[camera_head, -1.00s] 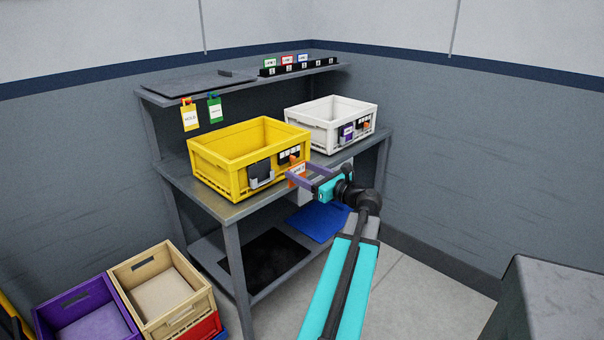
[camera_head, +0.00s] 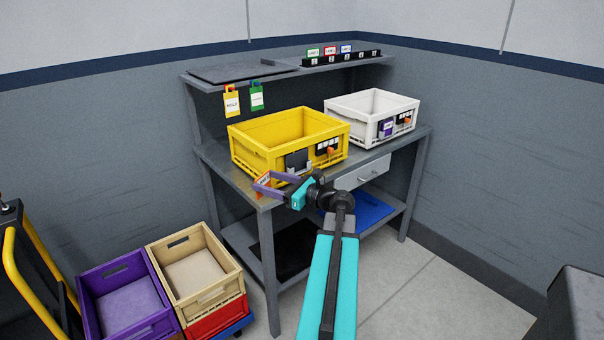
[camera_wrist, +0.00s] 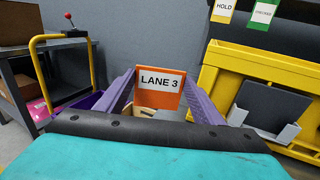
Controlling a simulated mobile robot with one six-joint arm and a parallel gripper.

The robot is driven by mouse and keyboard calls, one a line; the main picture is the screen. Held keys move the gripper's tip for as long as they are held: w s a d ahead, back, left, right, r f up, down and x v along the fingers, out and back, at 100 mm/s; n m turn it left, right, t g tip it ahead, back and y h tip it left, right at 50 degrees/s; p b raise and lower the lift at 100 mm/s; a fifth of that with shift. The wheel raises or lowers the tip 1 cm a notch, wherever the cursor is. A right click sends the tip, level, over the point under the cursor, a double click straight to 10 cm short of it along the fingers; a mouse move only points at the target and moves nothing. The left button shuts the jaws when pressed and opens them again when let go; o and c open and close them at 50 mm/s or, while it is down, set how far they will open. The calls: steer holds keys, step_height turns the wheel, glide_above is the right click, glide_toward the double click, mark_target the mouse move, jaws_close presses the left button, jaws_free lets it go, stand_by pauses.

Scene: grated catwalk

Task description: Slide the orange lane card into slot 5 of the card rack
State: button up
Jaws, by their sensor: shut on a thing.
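The orange lane card (camera_wrist: 158,104) reads "LANE 3" and stands roughly upright between my purple fingers in the wrist view. My gripper (camera_wrist: 160,84) is shut on it. In the head view my gripper (camera_head: 266,184) and the orange card (camera_head: 261,188) are at the workbench's front edge, before the yellow crate. The black card rack (camera_head: 343,61) is on the bench's upper shelf, far above and behind my gripper. Green (camera_head: 313,52), red (camera_head: 330,50) and blue (camera_head: 346,48) cards stand in its left part. Its right part shows no cards. The slot numbers are too small to read.
A yellow crate (camera_head: 247,155) and a white crate (camera_head: 340,118) stand on the workbench (camera_head: 222,166). HOLD (camera_head: 232,103) and green (camera_head: 256,98) tags hang from the upper shelf. Purple (camera_head: 97,308) and tan (camera_head: 165,262) crates and a yellow-handled cart (camera_head: 48,262) are at left.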

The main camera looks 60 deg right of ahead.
steer(key=w+a+f+n+g+y, duration=0.2)
steer(key=w+a+f+n+y, duration=0.1)
steer(key=a, duration=1.2)
steer(key=w+a+f+n+g+y, duration=0.3)
steer(key=w+a+y, duration=0.3)
steer(key=a, duration=0.9)
steer(key=w+a+f+n+g+y, duration=0.2)
steer(key=w+a, duration=0.5)
steer(key=a, duration=0.8)
steer(key=f+n+y, duration=0.1)
steer(key=n+y, duration=0.1)
steer(key=shift+a+f+y, duration=0.2)
steer(key=shift+a+y, duration=0.05)
steer(key=shift+y, duration=0.05)
steer(key=shift+s, duration=0.1)
